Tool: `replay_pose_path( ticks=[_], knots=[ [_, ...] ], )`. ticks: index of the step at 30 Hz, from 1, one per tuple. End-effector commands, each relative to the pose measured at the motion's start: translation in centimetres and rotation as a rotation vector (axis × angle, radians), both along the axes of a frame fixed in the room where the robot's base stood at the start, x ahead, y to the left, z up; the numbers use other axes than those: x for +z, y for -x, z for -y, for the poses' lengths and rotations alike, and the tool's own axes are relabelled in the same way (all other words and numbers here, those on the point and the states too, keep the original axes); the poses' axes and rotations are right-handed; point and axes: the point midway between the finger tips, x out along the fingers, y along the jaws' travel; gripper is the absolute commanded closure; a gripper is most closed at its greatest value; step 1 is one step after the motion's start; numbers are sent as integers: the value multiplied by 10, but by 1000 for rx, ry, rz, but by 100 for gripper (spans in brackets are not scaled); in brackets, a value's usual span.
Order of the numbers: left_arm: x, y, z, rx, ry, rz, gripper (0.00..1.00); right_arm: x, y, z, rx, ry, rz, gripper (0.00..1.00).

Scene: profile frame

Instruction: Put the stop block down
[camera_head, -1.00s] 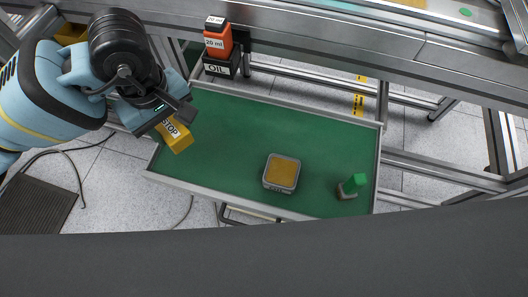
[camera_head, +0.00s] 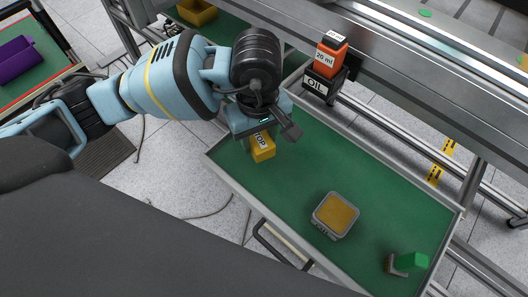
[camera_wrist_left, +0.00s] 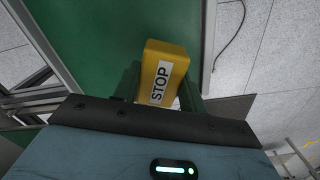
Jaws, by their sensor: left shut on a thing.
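The stop block (camera_head: 262,149) is a yellow block with a white STOP label. My left gripper (camera_head: 258,134) is shut on it, over the left end of the green tray (camera_head: 300,165). In the left wrist view the stop block (camera_wrist_left: 166,62) sits between the fingers, with green tray surface and the tray's metal rim beyond it. I cannot tell whether the block touches the tray. My right gripper is not in view.
A square tin with a yellow-brown pad (camera_head: 335,214) and a green-handled brush (camera_head: 408,262) stand on the tray's right part. The tray's middle is clear.

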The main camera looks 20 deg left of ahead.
Motion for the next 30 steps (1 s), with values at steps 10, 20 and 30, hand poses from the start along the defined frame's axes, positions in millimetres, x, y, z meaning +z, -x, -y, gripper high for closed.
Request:
replay_pose_path(
  ticks=[10,20,30],
  knots=[
    [-21,0,0,0,0,0,86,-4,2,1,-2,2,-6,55],
    [-66,0,0,0,-1,-1,86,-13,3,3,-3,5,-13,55],
    [-68,0,0,-1,-1,1,86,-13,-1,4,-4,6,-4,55]
  ],
)
